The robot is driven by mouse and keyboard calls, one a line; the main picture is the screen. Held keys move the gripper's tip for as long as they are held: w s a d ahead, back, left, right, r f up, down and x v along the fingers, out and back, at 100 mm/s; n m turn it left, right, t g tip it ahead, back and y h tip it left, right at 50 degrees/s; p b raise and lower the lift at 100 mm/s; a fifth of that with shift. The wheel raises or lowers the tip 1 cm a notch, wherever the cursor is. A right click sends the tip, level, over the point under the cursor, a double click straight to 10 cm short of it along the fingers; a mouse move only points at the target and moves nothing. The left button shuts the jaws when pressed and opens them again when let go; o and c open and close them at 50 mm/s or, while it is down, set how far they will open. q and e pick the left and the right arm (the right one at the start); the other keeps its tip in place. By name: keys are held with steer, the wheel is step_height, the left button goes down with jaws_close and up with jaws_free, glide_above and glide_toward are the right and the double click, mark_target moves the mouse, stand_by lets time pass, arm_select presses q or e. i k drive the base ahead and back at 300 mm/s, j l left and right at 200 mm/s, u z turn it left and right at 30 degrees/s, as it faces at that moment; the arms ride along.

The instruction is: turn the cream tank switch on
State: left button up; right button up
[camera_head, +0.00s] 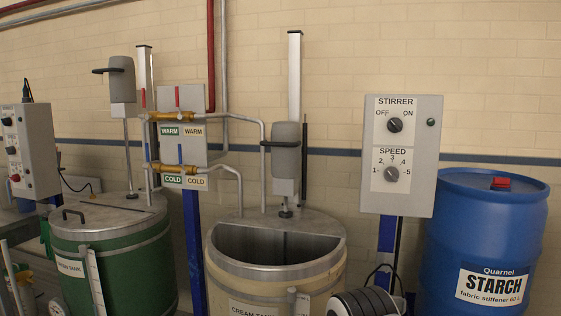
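The cream tank (225,277) stands at the bottom middle, its label partly cut off by the frame edge. To its right is a grey control box (428,170). Its upper STIRRER switch (395,125) is a round black knob between OFF on the left and ON on the right. Its mark looks turned to the upper left, toward OFF, but it is small. A dark green lamp (431,122) sits right of the knob and does not look lit. A SPEED knob (391,173) with a numbered dial is below. Neither gripper can be made out in the view.
A blue starch drum (485,225) stands right of the box. The green tank (115,245) and another control box (35,150) are at the left. WARM and COLD valves (175,140) are on the wall. A dark ridged object (362,302) is at the bottom, below the box.

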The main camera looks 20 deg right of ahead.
mark_target(394, 124)
steer(key=z, duration=1.25)
